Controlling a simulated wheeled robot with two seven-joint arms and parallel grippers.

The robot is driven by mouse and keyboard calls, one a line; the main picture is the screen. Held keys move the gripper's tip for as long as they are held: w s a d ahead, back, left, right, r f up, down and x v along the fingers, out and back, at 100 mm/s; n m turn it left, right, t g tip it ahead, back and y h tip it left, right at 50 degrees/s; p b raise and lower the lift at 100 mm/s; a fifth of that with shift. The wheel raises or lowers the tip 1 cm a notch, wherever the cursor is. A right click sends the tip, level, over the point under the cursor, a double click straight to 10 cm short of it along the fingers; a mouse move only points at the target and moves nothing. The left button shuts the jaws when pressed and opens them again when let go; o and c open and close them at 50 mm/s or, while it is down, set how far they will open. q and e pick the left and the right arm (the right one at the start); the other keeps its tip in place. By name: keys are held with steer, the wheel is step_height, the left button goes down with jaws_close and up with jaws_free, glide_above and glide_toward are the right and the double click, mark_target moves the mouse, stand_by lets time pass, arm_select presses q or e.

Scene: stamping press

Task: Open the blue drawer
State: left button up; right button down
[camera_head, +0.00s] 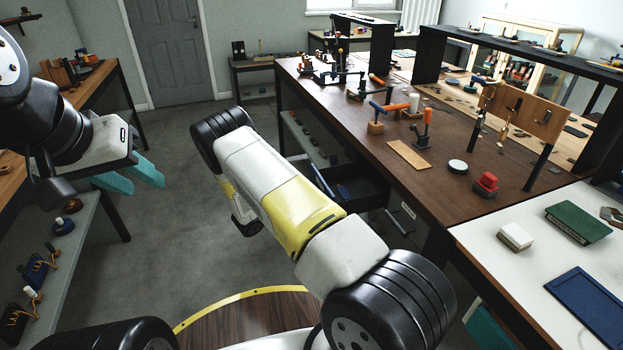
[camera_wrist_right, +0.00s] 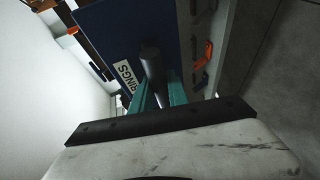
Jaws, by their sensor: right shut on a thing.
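The blue drawer's front panel (camera_wrist_right: 125,30) fills the upper middle of the right wrist view, with a white label. My right gripper (camera_wrist_right: 158,92) is shut on its dark bar handle (camera_wrist_right: 152,66), one teal finger on each side. In the head view the drawer (camera_head: 360,192) stands out from under the brown workbench, its dark inside showing and its blue front edge (camera_head: 322,183) facing left. My right arm hides the handle and right gripper there. My left gripper (camera_head: 130,178) is at the left, empty, its teal fingers apart, far from the drawer.
The brown workbench (camera_head: 450,198) holds clamps and small tools. A white-topped table (camera_head: 530,265) stands at the right with a green box (camera_head: 578,222) and a blue tray (camera_head: 590,308). A shelf (camera_head: 75,245) stands at the left. Grey floor (camera_head: 165,240) is clear between them.

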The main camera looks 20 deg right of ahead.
steer(key=shift+s+a, duration=0.15)
steer(key=shift+a, duration=1.2)
steer(key=c, duration=1.6)
jaws_free()
steer(key=shift+o, duration=0.2)
steer(key=shift+a, duration=0.1)
steer(key=v, duration=0.7)
steer(key=shift+s+a, duration=0.2)
steer(key=shift+a, duration=0.05)
